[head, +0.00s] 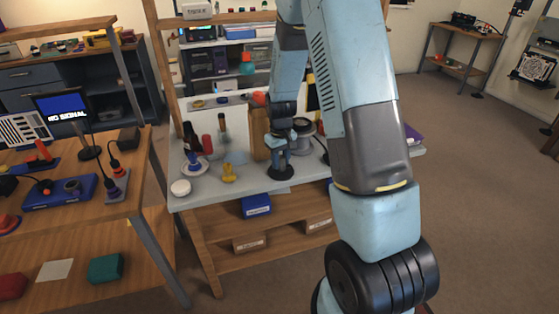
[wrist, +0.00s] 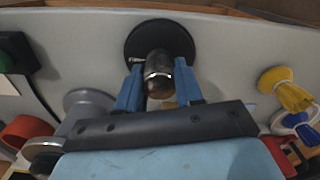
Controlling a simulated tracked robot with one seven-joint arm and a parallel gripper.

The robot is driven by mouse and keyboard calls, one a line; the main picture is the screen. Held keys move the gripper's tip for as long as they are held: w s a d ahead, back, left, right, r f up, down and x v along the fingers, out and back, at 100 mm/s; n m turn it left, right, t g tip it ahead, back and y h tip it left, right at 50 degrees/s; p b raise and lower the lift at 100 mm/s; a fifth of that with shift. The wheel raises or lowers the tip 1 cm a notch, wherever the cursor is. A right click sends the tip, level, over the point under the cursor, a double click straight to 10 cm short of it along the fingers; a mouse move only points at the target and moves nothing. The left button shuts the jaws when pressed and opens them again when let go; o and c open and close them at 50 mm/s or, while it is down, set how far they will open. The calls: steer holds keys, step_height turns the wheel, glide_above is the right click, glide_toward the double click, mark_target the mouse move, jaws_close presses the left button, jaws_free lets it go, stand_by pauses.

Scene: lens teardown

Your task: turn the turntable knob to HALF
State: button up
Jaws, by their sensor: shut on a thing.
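The turntable knob (wrist: 158,66) is a dark, shiny rounded post in the wrist view, with a pale line across its near end. It rises from a round black base (wrist: 160,34) on the grey bench top. The base also shows in the head view (head: 281,173). My gripper (wrist: 159,84) has its two blue fingers on either side of the knob and is shut on it. In the head view my gripper (head: 280,158) reaches down over the base and hides most of the knob. No HALF mark is readable, so I cannot tell the knob's setting.
A yellow part (head: 229,174), a dark bottle (head: 191,138) and a white disc (head: 180,188) stand left of my gripper on the bench (head: 215,198). A grey cylindrical part (head: 303,128) stands close behind on the right. Bare bench lies in front of the base.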

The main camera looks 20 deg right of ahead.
mark_target(280, 156)
steer(key=m, duration=0.5)
steer(key=shift+w+r, duration=0.15)
steer(key=shift+w, duration=0.1)
steer(key=shift+m, duration=0.4)
steer(key=o, duration=1)
steer(key=shift+s+d, duration=0.1)
steer(key=shift+o, duration=0.2)
step_height(280, 156, up, 14)
steer(key=shift+f, duration=0.25)
